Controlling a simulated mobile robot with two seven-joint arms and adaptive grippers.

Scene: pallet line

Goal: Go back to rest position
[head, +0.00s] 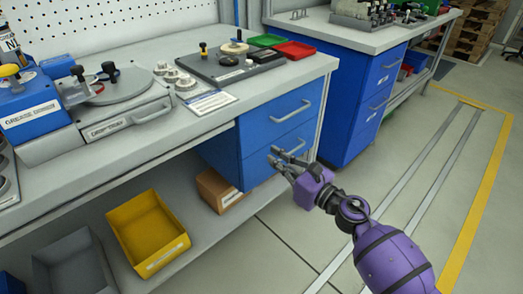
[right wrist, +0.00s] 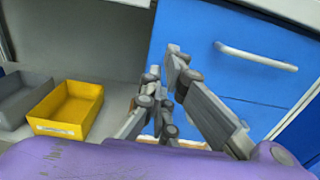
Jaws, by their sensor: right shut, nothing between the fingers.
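My right gripper (head: 282,158) is on a purple arm that comes in from the lower right in the head view. It is in front of the blue drawer cabinet (head: 262,165) under the workbench. In the right wrist view my right gripper (right wrist: 162,62) shows its grey fingers shut with nothing between them, in front of the blue drawer front (right wrist: 265,85). I cannot tell from the pictures how close the fingers are to the drawer. My left gripper is not in view.
The workbench (head: 160,140) holds a blue grease machine (head: 32,108) and a grey tray (head: 225,65). Below are a yellow bin (head: 140,225), a grey bin (head: 72,265) and a cardboard box (head: 212,190). A second blue cabinet (head: 365,85) stands behind. The floor (head: 400,185) at right is clear.

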